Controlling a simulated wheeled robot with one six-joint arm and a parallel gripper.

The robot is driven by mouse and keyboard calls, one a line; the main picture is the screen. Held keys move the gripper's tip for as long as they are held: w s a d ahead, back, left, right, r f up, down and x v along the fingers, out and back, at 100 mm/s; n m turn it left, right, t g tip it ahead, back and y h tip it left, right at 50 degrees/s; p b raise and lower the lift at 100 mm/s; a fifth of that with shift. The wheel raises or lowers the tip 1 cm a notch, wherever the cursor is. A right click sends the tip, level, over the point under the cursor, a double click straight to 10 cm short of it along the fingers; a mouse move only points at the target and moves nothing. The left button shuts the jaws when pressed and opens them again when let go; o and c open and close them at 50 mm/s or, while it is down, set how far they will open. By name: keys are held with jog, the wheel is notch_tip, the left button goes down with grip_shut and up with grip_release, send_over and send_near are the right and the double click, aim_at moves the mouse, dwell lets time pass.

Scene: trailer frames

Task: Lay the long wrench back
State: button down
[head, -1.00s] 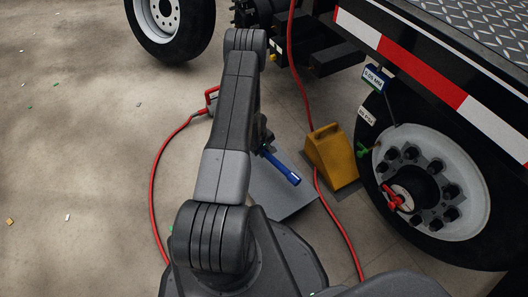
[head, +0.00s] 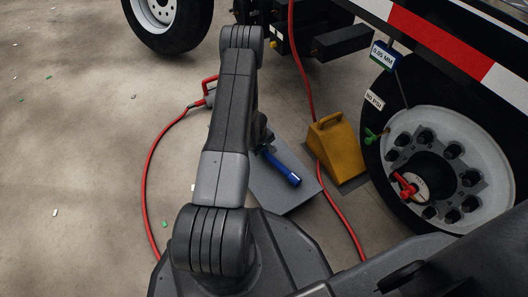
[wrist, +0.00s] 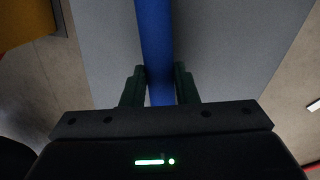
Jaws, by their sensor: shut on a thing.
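The long wrench (head: 281,167) shows as a blue bar with a thicker end toward the lower right in the head view. In the wrist view the blue bar (wrist: 156,45) runs straight up between the two dark fingers. My gripper (wrist: 160,88) is shut on it. In the head view my arm hides most of the gripper and the rest of the wrench. The wrench is over a grey flat panel (head: 268,192) on the floor, which also fills the middle of the wrist view (wrist: 225,60). I cannot tell whether the wrench touches the panel.
A yellow wheel chock (head: 338,150) stands just right of the panel. A red hose (head: 343,226) runs between them, and another red length (head: 146,170) curves at left. The trailer wheel (head: 440,150) is at right. Open floor (head: 70,190) lies left.

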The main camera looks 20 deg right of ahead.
jog(key=shift+f+b, duration=0.4)
jog(key=shift+f, duration=0.05)
dwell(0.5)
jog(key=c, duration=1.1)
grip_release()
jog(key=shift+o, duration=0.2)
notch_tip(320, 180, up, 14)
jog(key=a+p, duration=0.2)
jog(key=p, duration=0.4)
jog(key=shift+s+a+f, duration=0.25)
jog(key=shift+s+a, duration=0.05)
jog(key=shift+s, duration=0.1)
jog(key=d+f+b, duration=0.1)
jog(key=f+b, duration=0.1)
jog(key=f, duration=0.2)
jog(key=f+b, duration=0.2)
jog(key=f, duration=0.3)
jog(key=d+f+b, duration=0.1)
jog(key=f+b, duration=0.1)
jog(key=f, duration=0.3)
jog(key=shift+w+d, duration=0.3)
jog(key=shift+w, duration=0.1)
jog(key=shift+r, duration=0.5)
